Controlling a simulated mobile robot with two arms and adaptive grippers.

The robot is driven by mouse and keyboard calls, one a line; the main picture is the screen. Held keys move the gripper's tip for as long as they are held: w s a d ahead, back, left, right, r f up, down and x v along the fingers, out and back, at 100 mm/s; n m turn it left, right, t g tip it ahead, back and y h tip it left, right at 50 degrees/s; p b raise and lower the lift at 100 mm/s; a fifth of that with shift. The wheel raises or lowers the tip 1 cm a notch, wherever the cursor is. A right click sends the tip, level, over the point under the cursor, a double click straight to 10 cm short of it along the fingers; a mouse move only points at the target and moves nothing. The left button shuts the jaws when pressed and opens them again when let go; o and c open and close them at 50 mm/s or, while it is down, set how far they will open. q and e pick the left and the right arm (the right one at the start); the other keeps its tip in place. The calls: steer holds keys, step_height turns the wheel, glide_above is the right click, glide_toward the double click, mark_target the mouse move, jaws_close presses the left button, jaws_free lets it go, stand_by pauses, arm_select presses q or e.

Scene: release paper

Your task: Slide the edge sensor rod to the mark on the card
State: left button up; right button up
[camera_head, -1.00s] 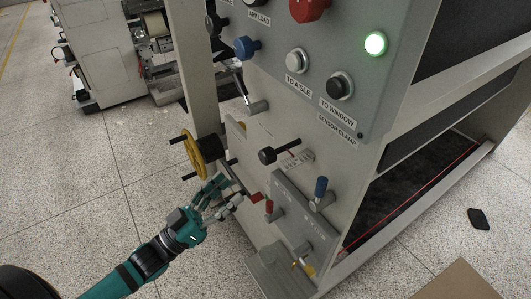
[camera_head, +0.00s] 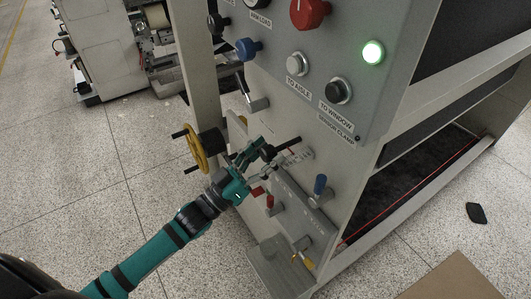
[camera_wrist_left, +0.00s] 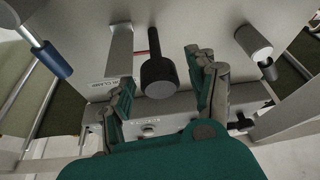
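The edge sensor rod is a dark rod with a black round knob; in the head view its rod (camera_head: 290,144) sticks out of the grey machine panel. In the left wrist view the black knob (camera_wrist_left: 159,76) faces me. A pale card (camera_head: 298,157) lies beside the rod, with its markings too small to read; it also shows in the left wrist view (camera_wrist_left: 119,50), near a short red line. My left gripper (camera_head: 262,152) is at the knob. Its fingers (camera_wrist_left: 163,73) are open on either side of the knob, with gaps visible. My right gripper is out of view.
Red-handled levers (camera_head: 258,191), a blue-handled lever (camera_head: 320,184) and a yellow handwheel (camera_head: 194,147) surround the work spot. A control panel with a lit green lamp (camera_head: 373,53) overhangs it. Open floor (camera_head: 75,190) lies to the left.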

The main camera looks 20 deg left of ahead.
arm_select(q)
jaws_close()
steer(key=shift+s+a+p, duration=0.35)
steer(key=shift+s, duration=0.1)
steer(key=shift+o, duration=0.4)
jaws_free()
steer(key=v, duration=1.2)
